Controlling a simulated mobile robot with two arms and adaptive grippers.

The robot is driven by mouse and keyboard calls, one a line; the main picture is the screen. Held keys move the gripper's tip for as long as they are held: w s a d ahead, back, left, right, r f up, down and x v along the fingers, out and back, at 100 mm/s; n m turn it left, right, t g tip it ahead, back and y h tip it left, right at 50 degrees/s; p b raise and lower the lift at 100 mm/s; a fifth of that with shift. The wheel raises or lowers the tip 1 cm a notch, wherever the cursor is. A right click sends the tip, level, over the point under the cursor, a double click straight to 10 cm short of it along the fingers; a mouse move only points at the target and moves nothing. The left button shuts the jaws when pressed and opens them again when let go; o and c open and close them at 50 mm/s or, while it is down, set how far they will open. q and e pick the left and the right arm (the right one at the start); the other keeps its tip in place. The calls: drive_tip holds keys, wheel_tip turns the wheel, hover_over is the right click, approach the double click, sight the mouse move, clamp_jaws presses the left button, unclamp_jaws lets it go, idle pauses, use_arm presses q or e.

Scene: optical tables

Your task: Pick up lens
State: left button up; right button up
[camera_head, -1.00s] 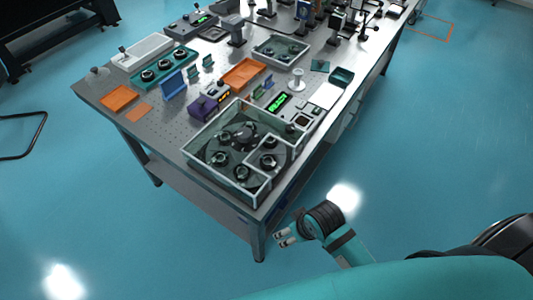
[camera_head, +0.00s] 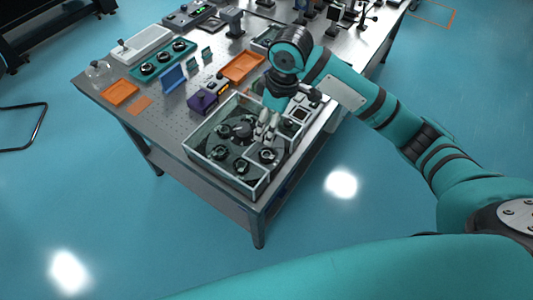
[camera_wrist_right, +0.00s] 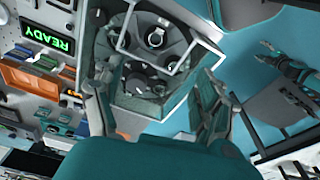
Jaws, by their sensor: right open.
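Several black round lens mounts stand in a clear-walled box (camera_head: 226,180) at the table's near corner. One lens mount (camera_head: 221,153) is at the front left of the box, another (camera_head: 242,166) at the front, and one (camera_head: 267,156) at the right. My right gripper (camera_head: 266,133) is over the right part of the box, pointing down, open and empty. It partly hides the box's back right. In the right wrist view its fingers (camera_wrist_right: 150,88) are spread, with a lens mount (camera_wrist_right: 156,38) beyond them inside the box. My left gripper is not in view.
An orange tray (camera_head: 243,67), a purple block (camera_head: 202,101) and a teal holder with round mounts (camera_head: 164,62) stand farther back. A lit READY display (camera_wrist_right: 48,37) shows in the wrist view. The box walls rise around the mounts.

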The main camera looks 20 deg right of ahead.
drive_tip(key=r, duration=0.1)
drive_tip(key=p, duration=0.2)
hover_over(266, 154)
drive_tip(key=f, duration=1)
drive_tip(key=shift+s+d+f, duration=0.1)
drive_tip(key=shift+s+d, duration=0.25)
drive_tip(key=shift+d, duration=0.05)
drive_tip(key=f, duration=0.6)
drive_tip(key=shift+w+a+f+p, duration=0.2)
drive_tip(key=shift+w+a+p, duration=0.1)
drive_tip(key=shift+p, duration=0.1)
drive_tip(key=c, duration=1.2)
drive_tip(key=shift+c, duration=0.2)
